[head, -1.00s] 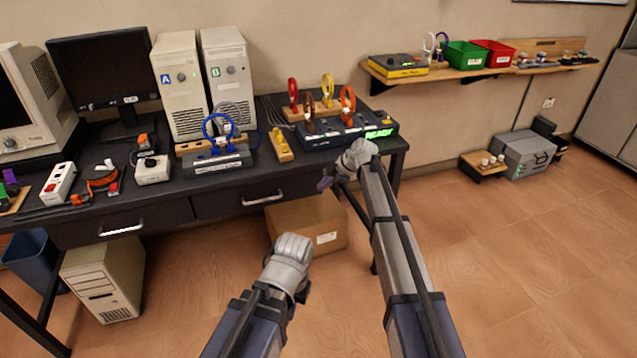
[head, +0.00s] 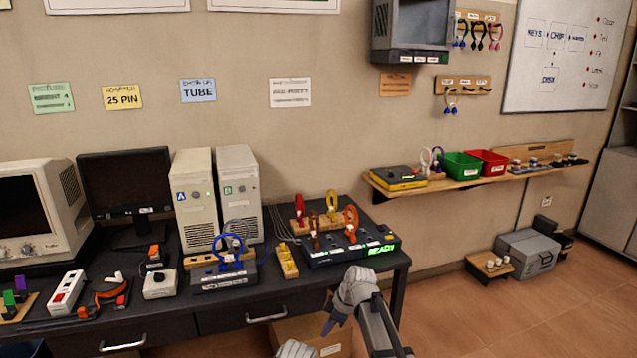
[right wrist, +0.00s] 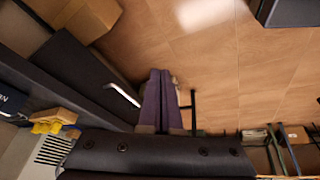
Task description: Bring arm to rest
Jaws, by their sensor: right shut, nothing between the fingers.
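My right arm reaches in from the lower right in the head view. Its gripper (head: 328,326) is in front of the desk's front edge, clear of the things on the desk. In the right wrist view its two purple fingers (right wrist: 160,85) lie together, shut, with nothing between them. Of my left arm only a grey top part (head: 296,349) shows at the bottom edge of the head view; its fingers are hidden.
The black desk (head: 225,318) carries computers, a blue-ring device (head: 228,272) and a panel with a green READY display (head: 381,249). A cardboard box (head: 315,335) stands below. A wall shelf (head: 450,184) is to the right.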

